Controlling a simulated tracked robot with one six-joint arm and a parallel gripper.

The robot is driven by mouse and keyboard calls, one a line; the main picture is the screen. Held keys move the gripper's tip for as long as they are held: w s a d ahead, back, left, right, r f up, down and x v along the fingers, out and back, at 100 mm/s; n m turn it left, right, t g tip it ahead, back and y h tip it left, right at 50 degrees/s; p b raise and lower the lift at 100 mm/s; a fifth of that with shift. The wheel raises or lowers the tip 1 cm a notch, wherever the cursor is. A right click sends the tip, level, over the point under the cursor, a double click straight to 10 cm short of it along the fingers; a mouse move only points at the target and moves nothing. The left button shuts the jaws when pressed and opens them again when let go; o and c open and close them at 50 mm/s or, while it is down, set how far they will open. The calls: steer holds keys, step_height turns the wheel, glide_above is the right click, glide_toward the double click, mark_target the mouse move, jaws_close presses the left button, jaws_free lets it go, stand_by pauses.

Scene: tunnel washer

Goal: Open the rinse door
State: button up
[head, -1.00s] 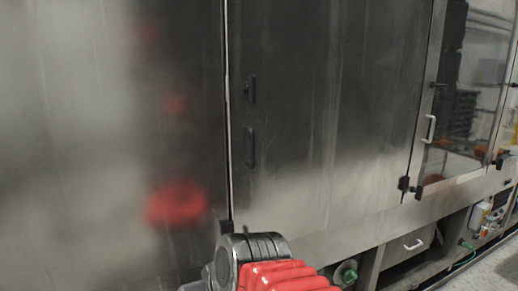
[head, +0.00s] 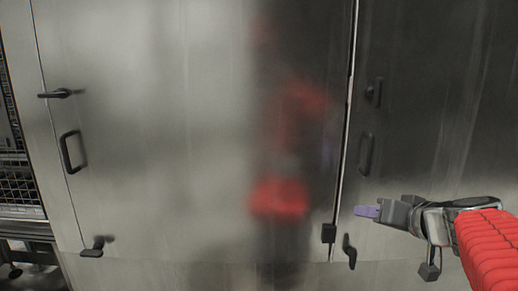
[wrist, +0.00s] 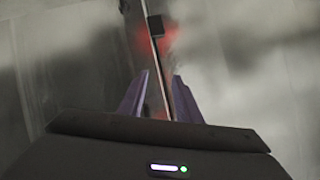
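Two brushed-steel doors fill most of the head view; no label shows which is the rinse door. The left door (head: 160,150) is closed, with a black lever (head: 60,93), a black pull handle (head: 70,152) and a small latch (head: 97,247) on its left side. The right door (head: 430,100) is closed too, with a black handle (head: 367,153) and a latch (head: 350,252) near the seam. My gripper (head: 366,211) is in front of the right door, near the seam. In the wrist view its purple fingers (wrist: 160,98) are apart and empty.
A black hinge block (head: 329,233) sits low at the seam, and it appears that a similar block (wrist: 155,26) shows in the wrist view. Dark racking (head: 18,180) stands at the far left. Red blurs on the left door are reflections.

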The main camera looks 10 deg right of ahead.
steer(key=s+d+r+n+t, duration=0.2)
steer(key=r, duration=0.3)
steer(key=s+d+r+n+t, duration=0.2)
steer(key=d+r+t, duration=0.1)
steer(key=r, duration=0.3)
steer(key=shift+s+d, duration=0.2)
steer(key=shift+s, duration=0.1)
steer(key=shift+w, duration=0.1)
